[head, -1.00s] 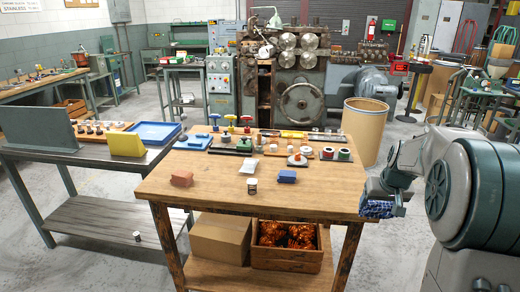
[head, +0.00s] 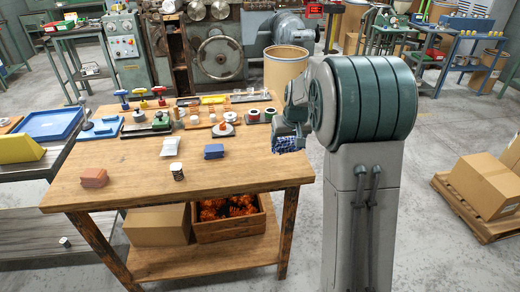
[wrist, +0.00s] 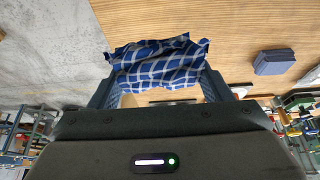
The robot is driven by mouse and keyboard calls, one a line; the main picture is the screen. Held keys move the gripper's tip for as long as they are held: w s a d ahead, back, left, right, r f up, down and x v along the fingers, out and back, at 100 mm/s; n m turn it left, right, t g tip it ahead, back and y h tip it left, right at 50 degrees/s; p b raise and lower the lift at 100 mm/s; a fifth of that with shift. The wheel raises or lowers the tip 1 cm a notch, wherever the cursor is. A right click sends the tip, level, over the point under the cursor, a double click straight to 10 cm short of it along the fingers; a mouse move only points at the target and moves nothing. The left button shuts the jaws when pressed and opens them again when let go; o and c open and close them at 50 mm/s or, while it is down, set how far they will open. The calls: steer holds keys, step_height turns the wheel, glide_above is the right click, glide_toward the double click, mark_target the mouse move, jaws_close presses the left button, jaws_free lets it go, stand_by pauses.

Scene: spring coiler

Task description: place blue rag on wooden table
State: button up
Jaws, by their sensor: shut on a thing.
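The blue and white checked rag (wrist: 160,65) hangs crumpled between the fingers of my gripper (wrist: 158,82) in the wrist view. My gripper is shut on it. In the head view the rag (head: 288,145) shows just below my gripper (head: 291,134), near the right edge of the wooden table (head: 120,160). The wrist view shows the wooden top (wrist: 200,25) behind the rag and grey floor to the left. I cannot tell the exact height of the rag above the table.
A blue block (head: 214,151), a white packet (head: 171,146), a small jar (head: 177,171) and a reddish block (head: 94,178) stand on the table. Tools and spools fill its back. The front right of the top is bare. Boxes on a pallet (head: 485,190) stand at right.

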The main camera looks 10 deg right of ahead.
steer(key=w+a+f, duration=0.1)
steer(key=a, duration=0.1)
steer(key=w+a+f, duration=0.1)
steer(key=w+a+f+p, duration=0.1)
steer(key=a+f, duration=0.1)
steer(key=shift+w+a, duration=0.3)
steer(key=shift+w, duration=0.05)
steer(key=shift+f+p, duration=0.3)
steer(key=shift+f, duration=1.75)
steer(key=shift+f, duration=0.15)
steer(key=o, duration=1)
steer(key=shift+c, duration=0.2)
